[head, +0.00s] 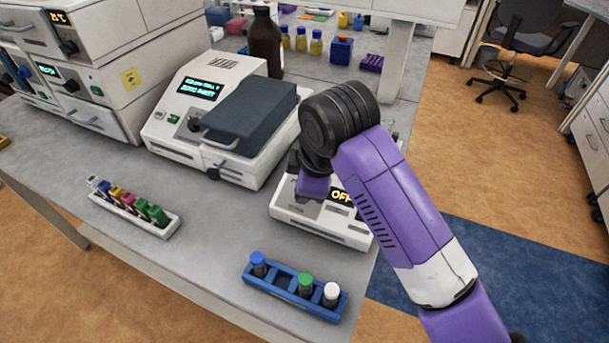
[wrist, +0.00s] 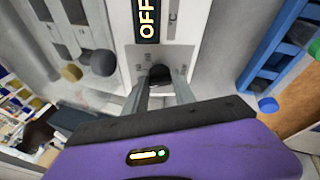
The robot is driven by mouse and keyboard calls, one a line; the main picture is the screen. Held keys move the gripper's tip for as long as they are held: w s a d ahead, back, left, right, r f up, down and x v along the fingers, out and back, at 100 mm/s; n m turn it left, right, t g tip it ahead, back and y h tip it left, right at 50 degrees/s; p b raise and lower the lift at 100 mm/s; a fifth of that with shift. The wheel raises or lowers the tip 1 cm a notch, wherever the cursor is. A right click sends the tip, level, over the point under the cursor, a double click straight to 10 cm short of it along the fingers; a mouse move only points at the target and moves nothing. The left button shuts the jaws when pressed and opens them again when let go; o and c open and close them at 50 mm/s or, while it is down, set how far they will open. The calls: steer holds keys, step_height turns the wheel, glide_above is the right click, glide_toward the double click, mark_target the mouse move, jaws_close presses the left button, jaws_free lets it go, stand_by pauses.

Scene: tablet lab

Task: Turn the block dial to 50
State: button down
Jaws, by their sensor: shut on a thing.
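The block dial (wrist: 160,73) is a small dark knob on the white front panel of the block heater (head: 318,225), seen between my fingertips in the wrist view. My gripper (wrist: 161,84) is shut on the dial, one grey finger on each side. The display (wrist: 147,20) beside the dial glows "OFF", and it also shows in the head view (head: 341,197). Small marks are printed around the dial, too small to read surely. In the head view my purple hand and arm hide the dial and part of the heater.
A blue rack (head: 296,292) with capped vials stands in front of the heater near the bench edge. A white rack (head: 130,212) of coloured tubes lies at left. A white instrument (head: 222,120) with a dark lid stands behind. Bare bench lies between the racks.

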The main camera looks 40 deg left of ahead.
steer(key=m+t+p, duration=0.1)
steer(key=m+p, duration=0.1)
steer(key=m, duration=0.2)
steer(key=shift+s+p, duration=0.2)
steer(key=shift+p, duration=0.15)
steer(key=shift+d+f+m+t+p, duration=0.1)
steer(key=shift+m+t+p, duration=0.45)
steer(key=shift+m, duration=0.75)
steer(key=c, duration=1)
jaws_free()
steer(key=shift+c, duration=0.2)
steer(key=shift+y, duration=0.3)
steer(key=v, duration=0.7)
steer(key=shift+r, duration=0.35)
steer(key=shift+s, duration=0.1)
